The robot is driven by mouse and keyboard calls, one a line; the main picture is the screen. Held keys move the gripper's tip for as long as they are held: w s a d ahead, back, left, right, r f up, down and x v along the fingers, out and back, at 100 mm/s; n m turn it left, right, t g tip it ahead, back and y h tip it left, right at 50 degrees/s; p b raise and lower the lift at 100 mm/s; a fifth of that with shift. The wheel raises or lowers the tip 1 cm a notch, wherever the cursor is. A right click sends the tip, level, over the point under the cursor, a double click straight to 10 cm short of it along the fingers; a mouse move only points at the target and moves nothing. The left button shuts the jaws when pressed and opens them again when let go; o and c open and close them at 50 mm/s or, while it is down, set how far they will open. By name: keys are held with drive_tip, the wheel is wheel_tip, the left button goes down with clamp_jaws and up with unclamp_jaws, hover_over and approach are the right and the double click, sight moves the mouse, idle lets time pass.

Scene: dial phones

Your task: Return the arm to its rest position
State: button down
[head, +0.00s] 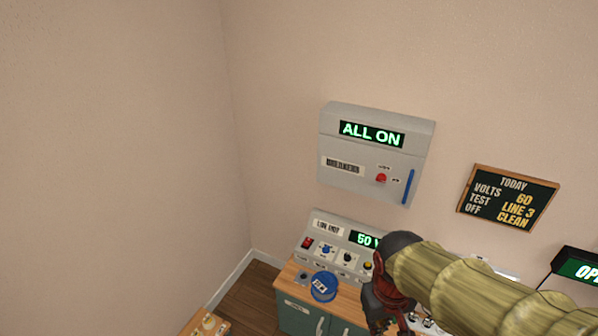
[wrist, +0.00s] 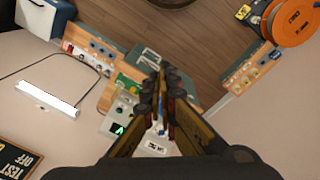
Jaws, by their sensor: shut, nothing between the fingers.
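My arm in its olive sleeve (head: 490,290) reaches in from the lower right of the head view. My gripper (head: 377,312) hangs from its end, dark and red, in front of the right part of the sloped grey control panel. In the wrist view my gripper (wrist: 165,82) points away from the camera with its fingers together and nothing held. Part of the panel (wrist: 120,112) lies beyond the fingers and is partly hidden by them.
A grey wall box (head: 340,186) reading "ALL ON" has a red knob and blue handle. A blue round item (head: 323,286) sits on the wooden counter (head: 288,276). A chalkboard (head: 508,197) hangs right. An orange reel (wrist: 293,22) stands at the upper right. Floor (wrist: 190,45) shows between.

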drive_tip(key=s+d+r+m+t, duration=0.1)
drive_tip(key=s+r+t, duration=0.1)
drive_tip(key=r, duration=0.4)
drive_tip(key=s+d+r+m+t, duration=0.1)
drive_tip(key=s+r+t, duration=0.1)
drive_tip(key=r, duration=0.4)
drive_tip(key=shift+s+t+y, duration=0.15)
drive_tip(key=shift+t+y, duration=0.15)
drive_tip(key=shift+t, duration=0.1)
drive_tip(key=shift+r, duration=0.1)
